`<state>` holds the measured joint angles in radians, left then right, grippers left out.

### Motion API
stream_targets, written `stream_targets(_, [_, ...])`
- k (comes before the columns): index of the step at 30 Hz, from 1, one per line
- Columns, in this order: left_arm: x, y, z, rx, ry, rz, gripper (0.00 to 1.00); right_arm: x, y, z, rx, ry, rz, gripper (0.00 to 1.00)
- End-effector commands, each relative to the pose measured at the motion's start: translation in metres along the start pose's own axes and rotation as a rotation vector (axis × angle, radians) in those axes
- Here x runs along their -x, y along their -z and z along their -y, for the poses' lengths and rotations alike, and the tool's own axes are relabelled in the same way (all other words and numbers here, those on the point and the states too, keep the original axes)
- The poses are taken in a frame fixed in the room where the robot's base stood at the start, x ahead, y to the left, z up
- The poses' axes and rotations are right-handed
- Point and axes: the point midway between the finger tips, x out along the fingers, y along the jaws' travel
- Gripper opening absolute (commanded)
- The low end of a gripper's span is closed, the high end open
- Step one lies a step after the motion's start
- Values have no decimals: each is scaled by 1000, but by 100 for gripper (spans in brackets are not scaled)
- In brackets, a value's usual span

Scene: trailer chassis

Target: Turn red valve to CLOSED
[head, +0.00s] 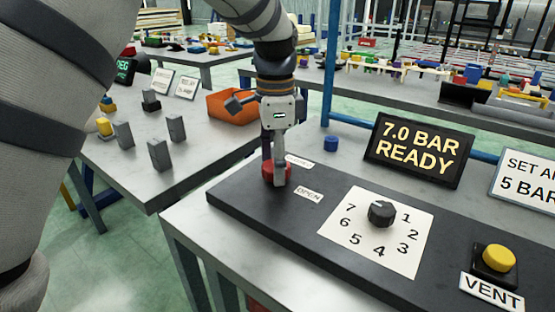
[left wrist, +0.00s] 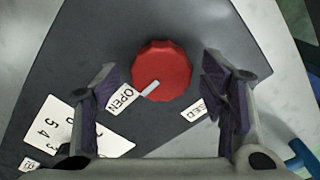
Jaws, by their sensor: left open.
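The red valve (head: 269,170) is a ribbed round knob at the left end of the black panel (head: 238,205). In the left wrist view the valve (left wrist: 163,72) has a pale pointer (left wrist: 149,88) aimed at the OPEN label (left wrist: 122,98). The CLOSED label (left wrist: 194,109) is partly hidden by a finger there. My left gripper (head: 274,178) points down over the valve, which its fingers partly hide in the head view. The left wrist view shows the gripper (left wrist: 160,92) open, with a visible gap between the valve and each finger. My right gripper is not in view.
A black dial (head: 382,213) on a numbered white plate and a yellow VENT button (head: 498,258) are on the panel to the right. A display (head: 417,150) reading 7.0 BAR READY stands behind. An orange bin (head: 233,106) and grey blocks (head: 160,154) are on the left table.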

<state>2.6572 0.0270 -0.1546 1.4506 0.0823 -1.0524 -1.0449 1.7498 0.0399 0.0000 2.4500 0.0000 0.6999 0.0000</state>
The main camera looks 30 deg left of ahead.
Motion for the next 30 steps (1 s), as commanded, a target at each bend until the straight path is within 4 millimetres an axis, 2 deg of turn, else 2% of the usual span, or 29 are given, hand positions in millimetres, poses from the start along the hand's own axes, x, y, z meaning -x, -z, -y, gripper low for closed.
stream_targets(6, [2, 0, 0, 0, 3, -2, 66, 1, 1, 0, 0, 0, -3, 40])
stream_targets(12, [2, 0, 0, 0, 3, -2, 20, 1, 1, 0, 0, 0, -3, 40])
stream_targets(13, [2, 0, 0, 0, 2, -2, 17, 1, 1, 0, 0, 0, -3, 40])
stream_targets(23, [2, 0, 0, 43, 2, -2, 17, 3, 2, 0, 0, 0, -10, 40])
stream_targets(30, [3, 0, 0, 195, 1, -2, 17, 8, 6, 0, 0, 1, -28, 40])
